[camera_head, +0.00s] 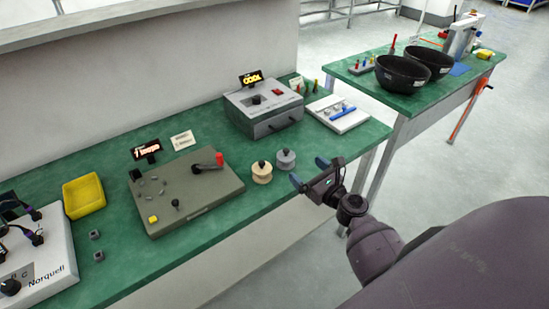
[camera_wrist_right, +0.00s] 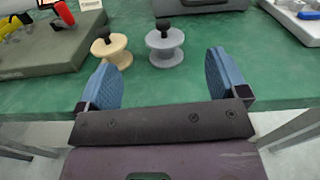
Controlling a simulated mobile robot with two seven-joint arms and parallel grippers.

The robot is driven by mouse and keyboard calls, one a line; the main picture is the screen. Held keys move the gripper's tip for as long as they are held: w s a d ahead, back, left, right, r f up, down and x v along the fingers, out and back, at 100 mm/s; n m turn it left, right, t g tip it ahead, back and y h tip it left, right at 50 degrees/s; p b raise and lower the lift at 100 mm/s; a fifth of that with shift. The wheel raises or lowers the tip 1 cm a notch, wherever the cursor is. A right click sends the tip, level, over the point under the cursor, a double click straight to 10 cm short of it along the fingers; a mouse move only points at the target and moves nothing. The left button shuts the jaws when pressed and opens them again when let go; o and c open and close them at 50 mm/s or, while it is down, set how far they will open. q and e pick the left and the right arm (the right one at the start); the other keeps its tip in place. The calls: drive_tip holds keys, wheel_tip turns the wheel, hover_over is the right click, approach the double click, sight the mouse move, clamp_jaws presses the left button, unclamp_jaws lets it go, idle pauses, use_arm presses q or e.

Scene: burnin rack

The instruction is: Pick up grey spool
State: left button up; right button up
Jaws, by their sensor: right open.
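The grey spool (camera_head: 286,160) stands upright on the green bench near its front edge, just right of a cream spool (camera_head: 262,172). In the right wrist view the grey spool (camera_wrist_right: 165,46) has a black knob on top and stands ahead of the fingers, between their lines. The cream spool (camera_wrist_right: 110,46) is left of it, ahead of the left finger. My right gripper (camera_head: 309,172) is open and empty at the bench's front edge, with blue finger pads (camera_wrist_right: 170,78). It is apart from both spools. My left gripper is not in view.
A grey-green fixture (camera_head: 190,205) with a red-tipped lever stands left of the spools. A grey box (camera_head: 264,108) with a lit display stands behind them. A white tray (camera_head: 338,116) lies to the right. A second green table (camera_head: 420,100) holds black bowls.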

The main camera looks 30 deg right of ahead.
sight(288, 153)
drive_tip(key=shift+m, duration=0.5)
drive_tip(key=w, duration=0.4)
drive_tip(key=shift+w+a, duration=0.15)
drive_tip(key=shift+w, duration=0.85)
drive_tip(key=w, duration=0.3)
drive_tip(key=shift+w+f+b, duration=0.15)
drive_tip(key=shift+f+b, duration=0.15)
drive_tip(key=shift+b, duration=0.1)
drive_tip(key=shift+w+a, duration=0.1)
drive_tip(key=shift+w, duration=0.5)
drive_tip(key=c, duration=0.9)
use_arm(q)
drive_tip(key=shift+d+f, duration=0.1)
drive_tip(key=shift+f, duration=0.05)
use_arm(e)
drive_tip(key=shift+c, duration=0.4)
